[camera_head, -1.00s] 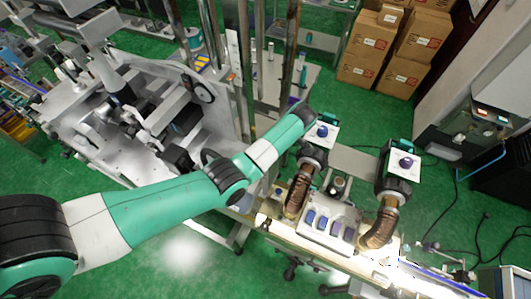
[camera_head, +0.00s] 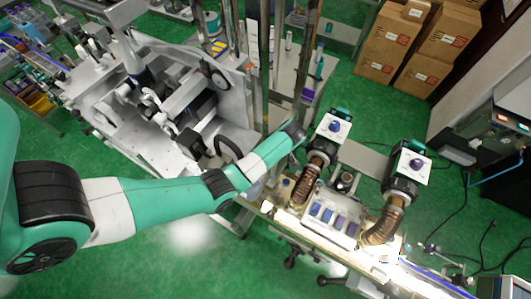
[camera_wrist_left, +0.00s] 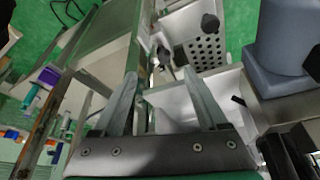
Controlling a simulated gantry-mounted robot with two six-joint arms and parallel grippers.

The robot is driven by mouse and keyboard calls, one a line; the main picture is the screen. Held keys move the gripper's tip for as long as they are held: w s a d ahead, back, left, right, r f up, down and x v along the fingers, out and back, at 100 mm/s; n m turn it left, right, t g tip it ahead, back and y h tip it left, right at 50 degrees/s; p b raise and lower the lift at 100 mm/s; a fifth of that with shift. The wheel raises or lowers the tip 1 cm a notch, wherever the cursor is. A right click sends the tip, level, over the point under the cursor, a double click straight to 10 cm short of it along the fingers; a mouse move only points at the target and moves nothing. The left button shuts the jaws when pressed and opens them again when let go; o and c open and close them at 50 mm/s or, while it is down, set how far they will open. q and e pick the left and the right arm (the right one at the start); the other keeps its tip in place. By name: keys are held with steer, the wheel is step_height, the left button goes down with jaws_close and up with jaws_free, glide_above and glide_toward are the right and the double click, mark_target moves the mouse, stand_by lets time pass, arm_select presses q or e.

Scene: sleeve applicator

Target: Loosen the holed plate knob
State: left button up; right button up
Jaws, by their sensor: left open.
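The holed plate (camera_wrist_left: 205,52) shows at the top of the left wrist view, a grey plate with rows of dark holes. A dark knob (camera_wrist_left: 209,23) stands at its upper edge. A second dark knob-like part (camera_wrist_left: 163,54) sits left of the plate; I cannot tell which of the two is the plate's knob. My left gripper (camera_wrist_left: 161,74) is open, its two grey fingers spread below the plate, with nothing seen gripped between them. In the head view my left arm (camera_head: 170,202) reaches right towards the machine; its gripper is hidden there. My right gripper is not in view.
A large blue-grey housing (camera_wrist_left: 280,45) stands close on the right in the left wrist view. In the head view, metal posts (camera_head: 284,60) rise beyond the arm's end, beside two motor units with blue knobs (camera_head: 335,126). Cardboard boxes (camera_head: 385,45) stand at the back on green floor.

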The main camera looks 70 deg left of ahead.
arm_select(q)
steer(key=x, duration=0.6)
jaws_close()
